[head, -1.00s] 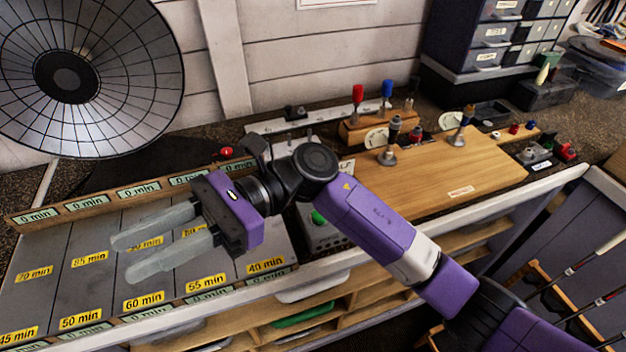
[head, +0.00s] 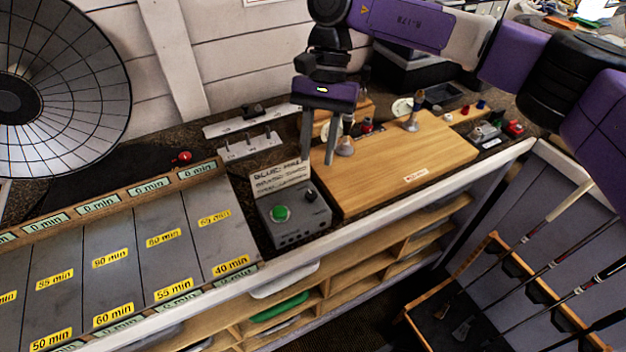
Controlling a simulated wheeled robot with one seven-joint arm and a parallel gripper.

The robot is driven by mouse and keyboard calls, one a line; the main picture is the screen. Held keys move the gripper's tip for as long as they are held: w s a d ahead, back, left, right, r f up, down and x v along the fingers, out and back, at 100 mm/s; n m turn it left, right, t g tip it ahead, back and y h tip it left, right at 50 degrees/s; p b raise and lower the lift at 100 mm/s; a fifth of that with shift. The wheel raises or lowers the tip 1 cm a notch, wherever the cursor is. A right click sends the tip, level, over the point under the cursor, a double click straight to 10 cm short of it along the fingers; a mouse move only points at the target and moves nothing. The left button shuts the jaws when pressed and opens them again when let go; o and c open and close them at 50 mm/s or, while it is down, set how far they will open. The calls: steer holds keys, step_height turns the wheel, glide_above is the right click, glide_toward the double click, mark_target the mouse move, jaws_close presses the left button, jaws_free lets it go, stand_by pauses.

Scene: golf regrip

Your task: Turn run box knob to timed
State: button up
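The run box (head: 292,219) is a small grey box at the bench's front edge. It has a green button (head: 280,213) on its left and a dark knob (head: 310,195) on its right. A lettered sign stands at its back; the small knob markings are not readable. My gripper (head: 319,158) points down just behind and above the box, near the left edge of the wooden board. Its two grey fingers are apart with nothing visible between them. The knob shows clear of the fingers.
The wooden board (head: 410,160) with upright metal posts lies right of the box. Grey lanes with minute labels (head: 110,260) lie to the left. A white rack with pegs (head: 250,145) stands behind. A large round fan (head: 60,90) is at upper left. Golf clubs stand at lower right.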

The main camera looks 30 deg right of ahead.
mark_target(311, 194)
steer(key=shift+p+x, duration=0.95)
steer(key=shift+x, duration=2.85)
steer(key=shift+c, duration=0.2)
jaws_close()
